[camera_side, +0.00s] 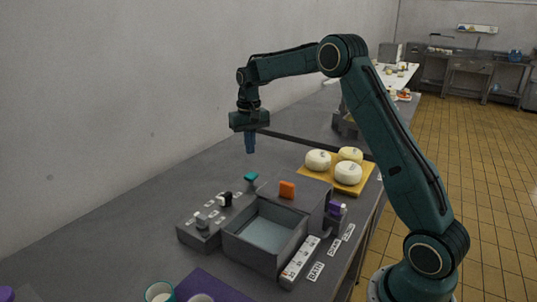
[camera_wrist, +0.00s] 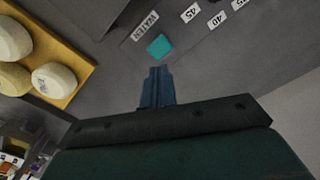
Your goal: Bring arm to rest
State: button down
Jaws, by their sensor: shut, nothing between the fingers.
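My gripper (camera_side: 250,143) is shut and empty, pointing down in the air above the grey table (camera_side: 150,205), behind the grey vat unit. In the wrist view its blue fingers (camera_wrist: 157,76) are together, with nothing between them. The arm is dark green; it rises at the right and bends over the table. A teal knob or lever (camera_side: 251,177) lies below the gripper on the unit, and it also shows in the wrist view (camera_wrist: 160,46) next to a WATER label.
An open grey vat (camera_side: 265,238) stands in front, with an orange handle (camera_side: 287,190) behind it and labelled control panels on both sides. A yellow board (camera_side: 354,188) with three pale cheeses stands at the back right. Cups stand near a purple mat (camera_side: 215,285) in front. A wall closes the left.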

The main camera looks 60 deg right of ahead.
jog(key=shift+r, duration=0.2)
jog(key=s+a+r+n+t, duration=0.3)
jog(key=s+a+r, duration=0.85)
jog(key=s, duration=0.25)
jog(key=s+a+f+n+t, duration=0.1)
jog(key=s+a, duration=0.2)
jog(key=s, duration=0.7)
jog(key=s+a+f+n+t, duration=0.1)
jog(key=s+a+n, duration=0.1)
jog(key=s, duration=0.7)
jog(key=shift+s+a+f+t, duration=0.2)
jog(key=shift+s+a+t, duration=0.15)
jog(key=shift+a, duration=0.4)
dwell(0.9)
